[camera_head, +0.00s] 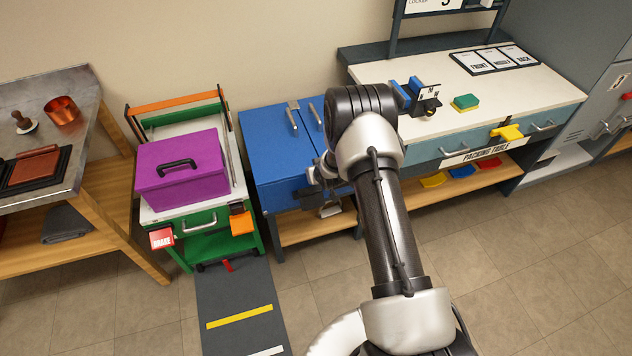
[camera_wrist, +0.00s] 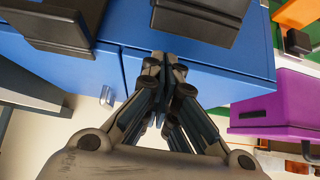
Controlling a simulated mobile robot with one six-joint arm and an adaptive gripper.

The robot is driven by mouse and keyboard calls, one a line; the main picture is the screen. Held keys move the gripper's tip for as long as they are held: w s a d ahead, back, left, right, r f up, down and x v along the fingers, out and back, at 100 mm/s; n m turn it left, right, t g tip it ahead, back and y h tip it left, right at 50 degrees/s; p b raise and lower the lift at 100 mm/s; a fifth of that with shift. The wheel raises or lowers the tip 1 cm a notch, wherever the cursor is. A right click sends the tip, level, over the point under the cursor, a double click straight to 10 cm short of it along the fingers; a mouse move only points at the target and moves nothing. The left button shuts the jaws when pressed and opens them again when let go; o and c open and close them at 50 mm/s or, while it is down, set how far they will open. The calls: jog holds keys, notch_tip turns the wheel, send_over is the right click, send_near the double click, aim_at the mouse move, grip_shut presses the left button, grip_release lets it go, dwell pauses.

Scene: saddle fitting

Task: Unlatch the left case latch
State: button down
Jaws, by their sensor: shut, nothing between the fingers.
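The blue case (camera_head: 275,140) stands beside the green cart. It fills the upper part of the wrist view (camera_wrist: 235,88), which looks upside down. Two dark latch-like pieces show on it there: one near the top middle (camera_wrist: 205,18), on the side nearer the purple box, and one at the upper left (camera_wrist: 60,25). My gripper (camera_wrist: 165,65) is shut and empty, its tips in front of the blue surface, close below the top-middle piece in the picture. I cannot tell whether they touch. In the head view my arm hides part of the case front.
A purple box (camera_head: 180,172) sits on the green cart left of the case. An orange tab (camera_head: 241,223) and a red brake tag (camera_head: 162,238) stick out from the cart. The packing table (camera_head: 500,90) stands at right. The floor in front is mostly open.

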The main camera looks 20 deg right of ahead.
aim_at(316, 191)
jog(key=shift+s+f, duration=0.3)
jog(key=shift+f, duration=0.05)
jog(key=shift+s+f, duration=0.15)
jog(key=shift+s, duration=0.65)
jog(key=shift+s+f+b, duration=0.5)
jog(key=shift+s+b, duration=0.05)
jog(key=shift+s, duration=0.3)
jog(key=shift+r, duration=0.1)
jog(key=shift+w+r, duration=0.25)
jog(key=shift+w+a+r+p, duration=0.1)
jog(key=shift+w+r+p, duration=0.35)
jog(key=shift+w+r, duration=0.65)
jog(key=s+r+p, duration=0.2)
jog(key=s+r, duration=0.2)
jog(key=s, duration=0.5)
jog(key=shift+s, duration=0.15)
